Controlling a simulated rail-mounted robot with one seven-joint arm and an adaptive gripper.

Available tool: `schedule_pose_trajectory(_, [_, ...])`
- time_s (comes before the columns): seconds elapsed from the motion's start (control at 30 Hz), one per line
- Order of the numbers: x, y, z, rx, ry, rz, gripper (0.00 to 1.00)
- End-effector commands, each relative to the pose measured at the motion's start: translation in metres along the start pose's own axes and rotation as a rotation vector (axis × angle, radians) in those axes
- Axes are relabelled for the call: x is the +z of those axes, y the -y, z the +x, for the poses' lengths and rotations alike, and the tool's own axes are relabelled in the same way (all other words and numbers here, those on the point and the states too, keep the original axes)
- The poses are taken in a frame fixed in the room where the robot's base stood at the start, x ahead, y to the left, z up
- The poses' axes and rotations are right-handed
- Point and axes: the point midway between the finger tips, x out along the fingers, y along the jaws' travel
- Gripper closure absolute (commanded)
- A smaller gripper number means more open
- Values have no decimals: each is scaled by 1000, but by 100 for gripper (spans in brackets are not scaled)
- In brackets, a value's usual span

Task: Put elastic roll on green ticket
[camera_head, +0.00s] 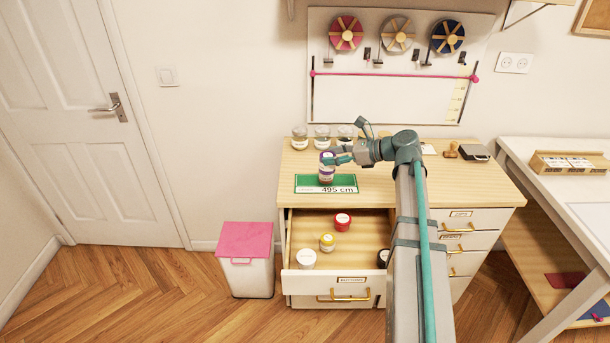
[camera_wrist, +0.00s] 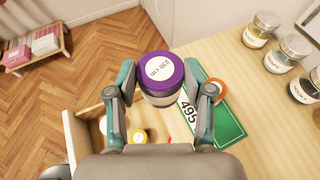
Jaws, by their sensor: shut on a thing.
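My gripper (camera_wrist: 160,92) is shut on a purple-topped elastic roll (camera_wrist: 161,75), a short cylinder with a pale side and a round label reading 230 cm. The green ticket (camera_head: 307,188) lies flat and reads 495 cm. In the wrist view the ticket (camera_wrist: 224,127) runs to the right of the roll, partly behind my right finger. An orange round thing (camera_wrist: 218,86) shows behind that finger, partly hidden.
Below, an open drawer (camera_head: 358,227) holds a red-topped (camera_head: 342,221), a yellow-topped (camera_head: 327,243) and a white-topped item (camera_head: 306,259), plus a dark one. Glass jars (camera_head: 300,138) line the desk's back. A pink-lidded bin (camera_head: 247,260) stands left. The desk left of the ticket is narrow.

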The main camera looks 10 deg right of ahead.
Motion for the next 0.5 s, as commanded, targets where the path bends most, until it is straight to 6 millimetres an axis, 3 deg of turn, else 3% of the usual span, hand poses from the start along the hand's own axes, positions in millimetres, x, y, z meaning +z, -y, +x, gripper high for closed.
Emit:
schedule_pose_trajectory(0.43, [-6,53,84,5,-1,0,80])
schedule_pose_trajectory(0.5, [-18,57,97,6,-2,3,80])
